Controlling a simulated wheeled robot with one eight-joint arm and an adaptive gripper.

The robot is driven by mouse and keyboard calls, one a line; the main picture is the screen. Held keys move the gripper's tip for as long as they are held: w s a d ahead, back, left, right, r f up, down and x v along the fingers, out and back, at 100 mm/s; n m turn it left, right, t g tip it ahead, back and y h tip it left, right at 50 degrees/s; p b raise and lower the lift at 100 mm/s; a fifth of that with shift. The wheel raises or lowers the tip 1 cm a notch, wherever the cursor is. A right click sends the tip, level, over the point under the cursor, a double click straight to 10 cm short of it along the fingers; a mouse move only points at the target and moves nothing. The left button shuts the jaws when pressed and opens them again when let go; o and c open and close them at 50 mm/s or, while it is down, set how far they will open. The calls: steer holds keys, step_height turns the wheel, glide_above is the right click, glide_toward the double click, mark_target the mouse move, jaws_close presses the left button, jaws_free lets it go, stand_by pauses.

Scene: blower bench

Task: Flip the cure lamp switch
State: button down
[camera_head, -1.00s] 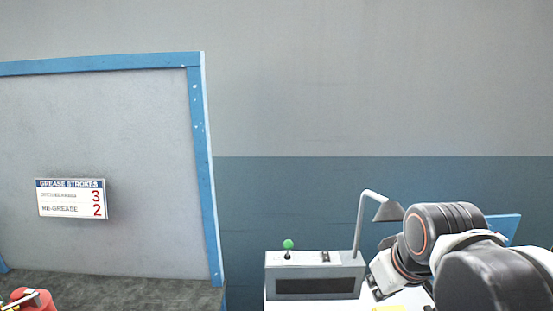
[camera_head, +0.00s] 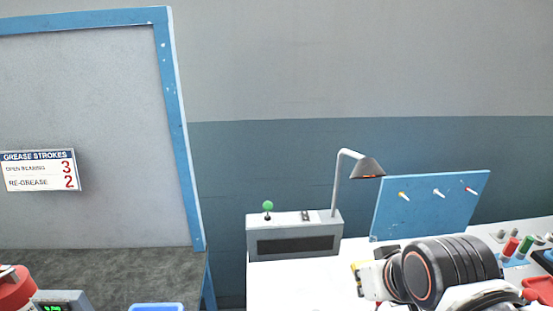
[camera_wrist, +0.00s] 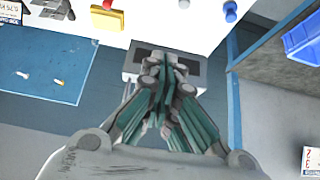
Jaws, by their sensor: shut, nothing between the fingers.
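A grey box (camera_head: 293,240) stands on the white bench in the head view. On its top are a green ball-topped lever (camera_head: 267,207) at the left and a small dark switch (camera_head: 333,215) at the right. A bent-neck lamp (camera_head: 366,168) rises from its right end, with orange-red showing under the shade. In the wrist view my gripper (camera_wrist: 165,62) is shut and empty, and its fingers overlap the box (camera_wrist: 132,68) and hide its middle. I cannot tell the gap between fingertips and box. My arm is right of the box in the head view; the fingers are not clear there.
A blue pegboard panel (camera_head: 430,205) stands behind my arm. Red and green cylinders (camera_head: 524,247) are at the right. A blue-framed partition (camera_head: 185,130) stands over a dark bench at the left. A blue tray (camera_head: 157,308) lies at its front.

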steer(key=w+r+p, duration=0.2)
steer(key=w+r, duration=0.4)
steer(key=w, duration=0.4)
steer(key=g+p, duration=0.3)
steer(key=p, duration=0.3)
glide_above(304, 212)
steer(key=s, duration=0.4)
step_height(304, 212, down, 6)
steer(key=shift+w+r, duration=0.1)
steer(key=shift+r, duration=0.05)
steer(key=x, duration=0.4)
steer(key=b+x, duration=0.1)
steer(key=x, duration=0.3)
steer(key=b+x, duration=0.1)
steer(key=x, duration=0.3)
steer(key=shift+s+f, duration=0.2)
steer(key=shift+f, duration=0.8)
steer(key=shift+f, duration=0.1)
